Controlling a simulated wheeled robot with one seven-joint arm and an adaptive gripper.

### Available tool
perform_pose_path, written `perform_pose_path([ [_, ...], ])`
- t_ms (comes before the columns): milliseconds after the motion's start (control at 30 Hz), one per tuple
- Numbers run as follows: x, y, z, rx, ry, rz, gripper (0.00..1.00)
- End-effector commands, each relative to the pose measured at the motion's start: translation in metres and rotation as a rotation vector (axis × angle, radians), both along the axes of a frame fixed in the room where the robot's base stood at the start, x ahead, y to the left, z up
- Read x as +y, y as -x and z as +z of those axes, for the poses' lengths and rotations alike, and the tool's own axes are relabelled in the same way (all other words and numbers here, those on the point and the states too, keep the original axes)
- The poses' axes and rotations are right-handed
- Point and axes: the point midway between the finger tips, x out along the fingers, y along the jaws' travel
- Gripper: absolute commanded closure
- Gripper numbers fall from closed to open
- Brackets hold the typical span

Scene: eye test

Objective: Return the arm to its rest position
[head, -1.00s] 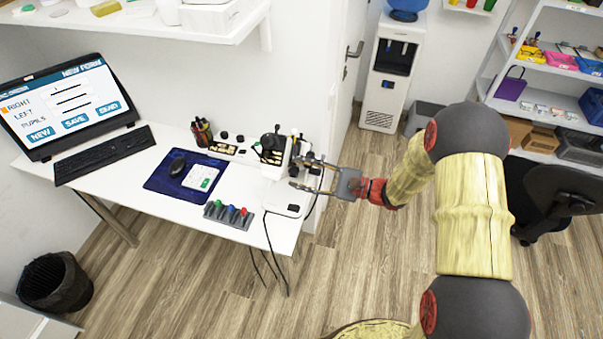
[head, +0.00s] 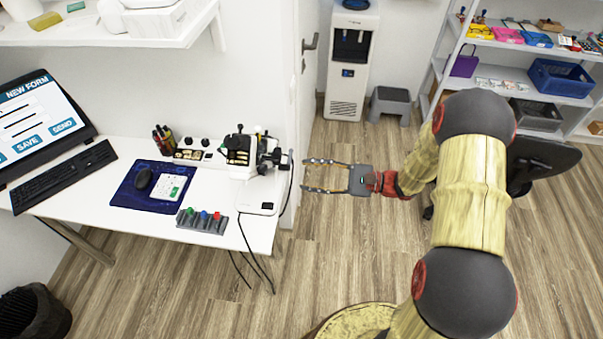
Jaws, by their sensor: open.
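My gripper (head: 305,176) is open and empty in the head view. It points left, over the floor just beyond the right end of the white desk (head: 120,222). Its two fingers are apart, with nothing between them. The fingertips are close to the black-and-white instrument (head: 240,160) at the desk's right end, and a gap shows between them. My arm reaches in from the right side of the picture.
The desk holds a monitor (head: 38,122), a keyboard (head: 64,176), a blue mat (head: 128,197) and a block with coloured buttons (head: 203,222). Behind stand a water dispenser (head: 347,72), a grey stool (head: 390,103) and a shelf (head: 500,68). Wooden floor (head: 200,300) is clear in front.

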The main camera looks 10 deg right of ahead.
Motion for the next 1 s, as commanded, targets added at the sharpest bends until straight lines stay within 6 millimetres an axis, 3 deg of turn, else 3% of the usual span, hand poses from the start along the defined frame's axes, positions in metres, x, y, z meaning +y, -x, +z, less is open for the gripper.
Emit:
perform_pose_path([
  [533,0.000,0.000,0.000,0.007,-0.002,-0.001,0.57],
  [633,0.001,0.004,-0.014,0.052,0.035,0.011,0.57],
  [800,0.012,0.050,-0.051,0.173,0.147,0.127,0.57],
  [1000,0.010,0.115,-0.057,0.212,0.408,0.323,0.57],
])
